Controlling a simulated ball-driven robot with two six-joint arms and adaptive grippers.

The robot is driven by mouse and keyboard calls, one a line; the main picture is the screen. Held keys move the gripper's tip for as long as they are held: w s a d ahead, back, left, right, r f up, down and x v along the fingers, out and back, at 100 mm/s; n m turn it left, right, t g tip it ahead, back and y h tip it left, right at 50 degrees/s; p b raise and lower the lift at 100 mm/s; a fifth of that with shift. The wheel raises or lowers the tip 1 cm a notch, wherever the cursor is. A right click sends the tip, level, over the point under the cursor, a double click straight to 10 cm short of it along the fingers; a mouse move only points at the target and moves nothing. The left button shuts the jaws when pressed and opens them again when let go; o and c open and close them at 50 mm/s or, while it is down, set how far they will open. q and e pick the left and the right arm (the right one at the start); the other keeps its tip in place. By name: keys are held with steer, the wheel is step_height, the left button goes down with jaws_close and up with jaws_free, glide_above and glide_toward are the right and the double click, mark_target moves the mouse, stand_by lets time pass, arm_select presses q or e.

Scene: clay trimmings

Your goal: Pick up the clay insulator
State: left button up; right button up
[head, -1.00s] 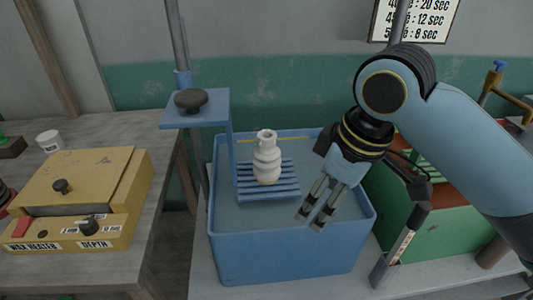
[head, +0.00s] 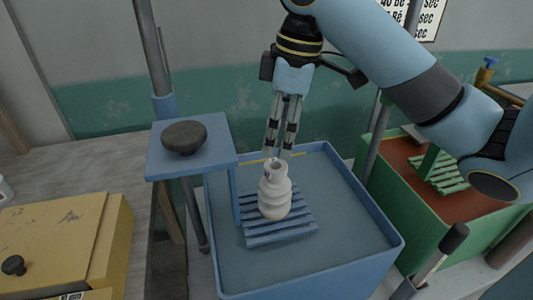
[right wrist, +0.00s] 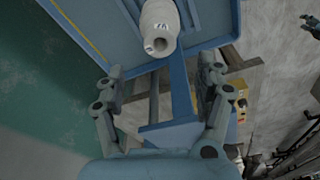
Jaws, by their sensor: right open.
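The clay insulator (head: 274,198) is a pale, ribbed piece with an open neck. It stands upright on a blue slatted rack (head: 262,238) inside a blue tank (head: 384,228). My right gripper (head: 278,152) points down just above and behind its neck, with fingers open and nothing held. In the right wrist view, the insulator (right wrist: 159,24) is at the top centre with small dark marks on its end. The open fingers (right wrist: 166,78) spread to either side below it. My left gripper is not in view.
A blue bracket plate with a dark knob (head: 184,138) stands beside the rack on the left. A green tank (head: 425,215) with a green rack is on the right. A yellow wax heater (head: 65,240) sits on the left bench.

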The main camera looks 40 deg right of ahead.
mark_target(277, 165)
steer(key=f+b, duration=0.2)
steer(key=f, duration=0.2)
steer(key=shift+a+f+b, duration=0.15)
steer(key=shift+a+b, duration=0.05)
steer(key=shift+b, duration=0.2)
steer(key=shift+w+f+b, duration=0.15)
steer(key=shift+f+b, duration=0.25)
steer(key=shift+f, duration=0.1)
step_height(277, 165, down, 4)
steer(key=shift+r, duration=0.25)
steer(key=shift+f, duration=0.3)
steer(key=shift+w, duration=0.1)
steer(key=c, duration=0.4)
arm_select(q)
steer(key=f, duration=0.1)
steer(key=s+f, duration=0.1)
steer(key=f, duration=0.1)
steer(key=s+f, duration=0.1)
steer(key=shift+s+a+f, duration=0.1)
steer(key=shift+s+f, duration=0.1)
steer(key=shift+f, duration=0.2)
arm_select(e)
jaws_close()
